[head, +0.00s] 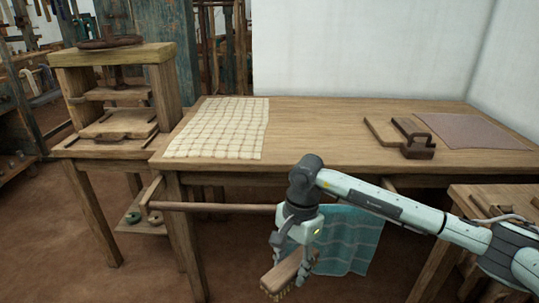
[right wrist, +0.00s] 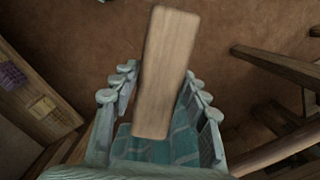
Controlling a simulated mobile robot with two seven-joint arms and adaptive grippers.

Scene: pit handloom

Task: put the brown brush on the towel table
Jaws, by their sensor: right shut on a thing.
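The brown brush (head: 281,273) has a wooden back and pale bristles underneath. My right gripper (head: 291,262) is shut on it and holds it in front of the towel table (head: 325,130), lower than its top. In the right wrist view the brush's flat wooden back (right wrist: 165,70) lies lengthwise between the fingers. The teal checked towel (head: 350,240) hangs from the table's front rail, behind the gripper, which hides part of it. My left gripper is not in view.
On the table lie a cream checked cloth (head: 220,128) at left, and a wooden board (head: 382,130), a dark-handled iron-like tool (head: 413,138) and a mauve cloth (head: 470,131) at right. The middle of the top is clear. A wooden press (head: 112,55) stands left; the front rail (head: 215,207) juts out.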

